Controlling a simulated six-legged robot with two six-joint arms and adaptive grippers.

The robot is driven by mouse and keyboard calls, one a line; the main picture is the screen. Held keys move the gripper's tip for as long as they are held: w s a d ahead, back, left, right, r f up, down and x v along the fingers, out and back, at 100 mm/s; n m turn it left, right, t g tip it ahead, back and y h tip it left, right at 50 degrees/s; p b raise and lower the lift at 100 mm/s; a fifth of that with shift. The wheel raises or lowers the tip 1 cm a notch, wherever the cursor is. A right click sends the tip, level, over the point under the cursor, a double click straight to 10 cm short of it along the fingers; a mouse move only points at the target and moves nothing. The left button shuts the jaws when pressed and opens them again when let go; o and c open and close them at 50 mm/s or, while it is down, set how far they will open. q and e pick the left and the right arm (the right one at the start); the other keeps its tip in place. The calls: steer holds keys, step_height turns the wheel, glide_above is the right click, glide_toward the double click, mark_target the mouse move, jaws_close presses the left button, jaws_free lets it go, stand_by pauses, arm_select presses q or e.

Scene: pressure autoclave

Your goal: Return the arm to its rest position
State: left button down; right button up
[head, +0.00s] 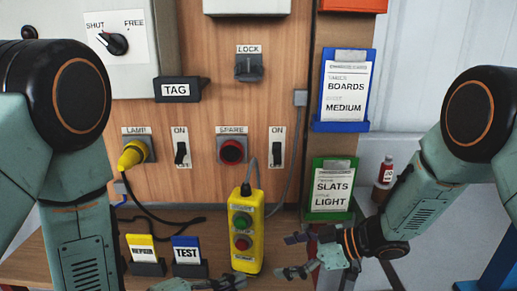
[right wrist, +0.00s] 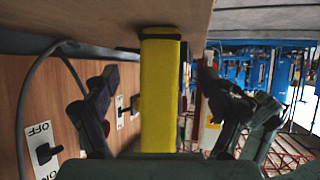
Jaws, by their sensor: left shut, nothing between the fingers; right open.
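My right gripper (head: 291,256) is open in the head view, just right of the yellow pendant (head: 246,230) with its green and red buttons. In the right wrist view the pendant (right wrist: 160,95) shows between the spread fingers of my right gripper (right wrist: 158,82), with a gap on each side. The pendant stands upright at the bench edge, with a grey cable from its top. My left gripper (head: 225,284) is low at the bottom edge of the head view, partly cut off, shut and empty, below the TEST card.
Yellow and blue cards (head: 187,250) stand on the bench. A green SLATS holder (head: 329,187) hangs above my right gripper.

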mark_target(262, 259)
steer(key=shift+v, duration=2.45)
steer(key=x, duration=1.2)
steer(key=shift+a, duration=0.1)
